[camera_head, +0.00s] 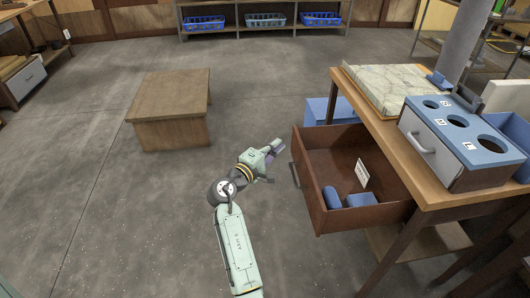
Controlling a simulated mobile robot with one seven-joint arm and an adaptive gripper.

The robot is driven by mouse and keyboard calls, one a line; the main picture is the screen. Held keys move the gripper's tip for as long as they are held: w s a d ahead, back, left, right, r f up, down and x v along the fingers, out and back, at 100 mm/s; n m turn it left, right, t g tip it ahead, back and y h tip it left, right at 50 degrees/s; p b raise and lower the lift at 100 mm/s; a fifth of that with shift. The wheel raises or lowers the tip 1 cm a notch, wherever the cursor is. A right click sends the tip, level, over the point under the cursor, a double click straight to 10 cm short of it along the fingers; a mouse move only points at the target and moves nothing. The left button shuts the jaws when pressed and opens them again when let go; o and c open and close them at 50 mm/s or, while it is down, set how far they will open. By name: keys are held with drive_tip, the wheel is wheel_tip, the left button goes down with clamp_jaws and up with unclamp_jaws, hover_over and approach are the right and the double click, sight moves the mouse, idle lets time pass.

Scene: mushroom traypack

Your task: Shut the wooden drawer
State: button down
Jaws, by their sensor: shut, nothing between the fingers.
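The wooden drawer (312,200) is dark reddish brown and is pulled out from the wooden table (391,137) on the right. Blue items (361,199) and a white card (362,174) show inside it. My gripper (278,147) is shut and empty, a little to the left of the drawer's front panel, near its far end. It looks apart from the panel, though the exact gap is hard to tell.
A blue-topped box with round holes (432,151) and a marbled slab (386,84) stand on the table. A low wooden block (171,134) is on the floor to the left. A blue bin (317,110) sits behind the drawer.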

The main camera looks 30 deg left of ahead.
sight(297, 136)
drive_tip(key=shift+w+d+p, duration=0.25)
drive_tip(key=shift+w+d, duration=0.3)
drive_tip(key=shift+d, duration=0.3)
drive_tip(key=shift+w+d+p, duration=0.2)
drive_tip(key=shift+w+d, duration=0.3)
drive_tip(key=shift+d, duration=0.3)
drive_tip(key=w+d+p, duration=0.1)
drive_tip(key=w+d, duration=0.5)
drive_tip(key=d, duration=0.3)
drive_tip(key=w+d+p, duration=0.1)
drive_tip(key=w+d, duration=0.5)
drive_tip(key=d, duration=0.3)
drive_tip(key=shift+w+d, duration=0.35)
drive_tip(key=shift+d, duration=0.05)
